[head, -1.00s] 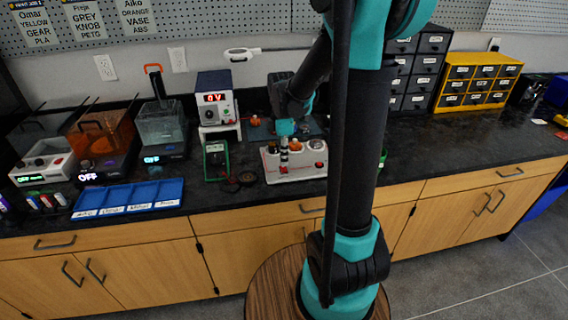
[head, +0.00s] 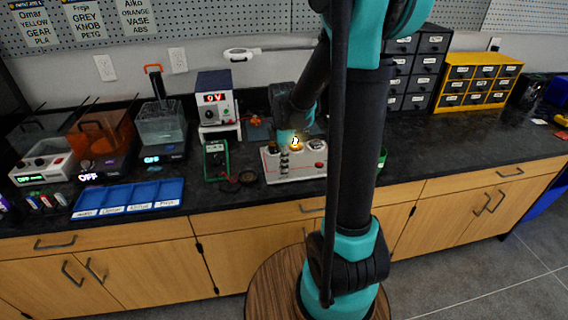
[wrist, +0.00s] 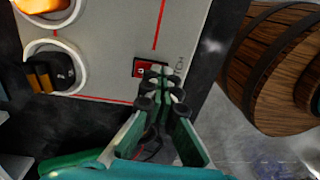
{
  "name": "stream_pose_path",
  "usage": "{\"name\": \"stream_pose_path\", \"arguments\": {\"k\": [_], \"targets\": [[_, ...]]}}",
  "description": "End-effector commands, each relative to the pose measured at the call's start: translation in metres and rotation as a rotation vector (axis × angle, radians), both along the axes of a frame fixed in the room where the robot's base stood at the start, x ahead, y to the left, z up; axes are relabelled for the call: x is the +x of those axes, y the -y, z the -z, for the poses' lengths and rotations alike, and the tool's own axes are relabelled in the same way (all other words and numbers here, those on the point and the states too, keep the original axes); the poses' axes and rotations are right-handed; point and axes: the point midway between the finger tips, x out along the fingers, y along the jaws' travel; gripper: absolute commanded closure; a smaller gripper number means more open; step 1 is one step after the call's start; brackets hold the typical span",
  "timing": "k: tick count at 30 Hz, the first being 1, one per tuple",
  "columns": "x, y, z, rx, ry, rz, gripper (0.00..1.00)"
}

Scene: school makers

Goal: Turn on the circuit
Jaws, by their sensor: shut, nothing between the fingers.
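The circuit board (head: 300,176) is a white slab with red lines on the black counter, and it also fills the upper left of the wrist view (wrist: 110,35). A lamp (head: 296,142) on it glows yellow. The glow also shows at the top left of the wrist view (wrist: 45,5). A round holder with an orange and black part (wrist: 50,70) sits beside the lamp. A red switch (wrist: 142,67) lies on the board's edge side. My gripper (wrist: 160,82) is shut and empty, with its tips right at the switch and partly covering it. I cannot tell whether they touch.
A green meter (head: 216,160) and dark round spools (head: 230,184) lie left of the board. A power supply (head: 214,97) reading 0V stands behind on a white stand (head: 222,131). A blue tray (head: 128,197) is farther left. Drawer units (head: 482,79) stand at the back right.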

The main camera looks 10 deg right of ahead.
Motion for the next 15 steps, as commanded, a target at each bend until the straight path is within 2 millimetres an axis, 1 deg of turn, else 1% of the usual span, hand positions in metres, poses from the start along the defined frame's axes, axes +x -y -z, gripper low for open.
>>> {"name": "stream_pose_path", "arguments": {"k": [5, 15], "targets": [[0.002, 0.0, -0.001, 0.0, 0.0, 0.0, 1.0], [0.015, 0.0, -0.004, 0.0, -0.001, 0.0, 1.0]]}}
